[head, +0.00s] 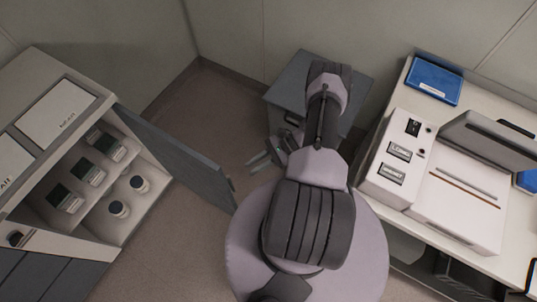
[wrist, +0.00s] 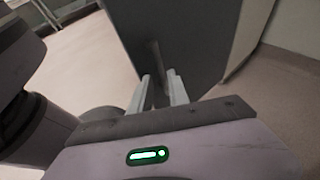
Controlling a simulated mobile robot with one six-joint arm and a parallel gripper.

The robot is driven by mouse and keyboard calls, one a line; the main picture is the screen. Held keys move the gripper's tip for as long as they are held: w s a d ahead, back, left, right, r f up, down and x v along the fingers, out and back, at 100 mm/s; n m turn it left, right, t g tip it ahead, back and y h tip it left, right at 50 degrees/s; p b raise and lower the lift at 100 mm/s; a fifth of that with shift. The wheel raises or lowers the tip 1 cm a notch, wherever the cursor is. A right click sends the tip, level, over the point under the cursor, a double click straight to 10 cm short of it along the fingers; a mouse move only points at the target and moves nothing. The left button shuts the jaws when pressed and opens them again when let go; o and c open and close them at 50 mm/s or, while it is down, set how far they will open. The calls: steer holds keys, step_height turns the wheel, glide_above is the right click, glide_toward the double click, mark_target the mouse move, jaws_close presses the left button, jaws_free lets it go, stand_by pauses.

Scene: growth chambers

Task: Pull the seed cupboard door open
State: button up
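The seed cupboard (head: 125,215) is at the left in the head view. Its grey door (head: 180,155) stands wide open, swung out to the right, and the shelves inside show. The door's handle (head: 234,192) is near its free edge. My gripper (head: 257,163) is to the right of the door, apart from it, with its fingers spread and nothing seen between them. In the wrist view, the two pale fingers (wrist: 159,92) point at a grey panel (wrist: 185,40), which looks like the door. A dark upright bar, likely the handle, shows beyond the fingertips.
Dark-lidded containers (head: 88,173) and round jars (head: 119,208) sit on the cupboard shelves. A grey cabinet (head: 290,85) stands behind my arm. At the right, a bench holds a white machine (head: 455,205) and a blue tray (head: 433,80). Floor (head: 185,100) is clear behind the door.

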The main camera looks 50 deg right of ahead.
steer(key=v, duration=0.6)
steer(key=shift+s+d+p, duration=0.15)
steer(key=shift+d+p, duration=0.1)
steer(key=shift+p, duration=0.05)
steer(key=w+r+n+g+h, duration=0.1)
steer(key=w+r+n+g, duration=0.2)
steer(key=r, duration=0.5)
steer(key=w+r+n+g+h, duration=0.1)
steer(key=w+r+n+h, duration=0.1)
steer(key=w+r, duration=0.45)
steer(key=w+a+r+n+h, duration=0.15)
steer(key=a+r, duration=0.25)
steer(key=r, duration=0.5)
steer(key=a+r+n+h, duration=0.2)
steer(key=a+r+n, duration=0.1)
steer(key=r, duration=0.6)
steer(key=s+a+r+n+t+h, duration=0.4)
steer(key=s+a+r+n, duration=0.4)
steer(key=s+a+r, duration=0.6)
steer(key=a+r, duration=0.2)
steer(key=a, duration=0.1)
steer(key=shift+t, duration=0.4)
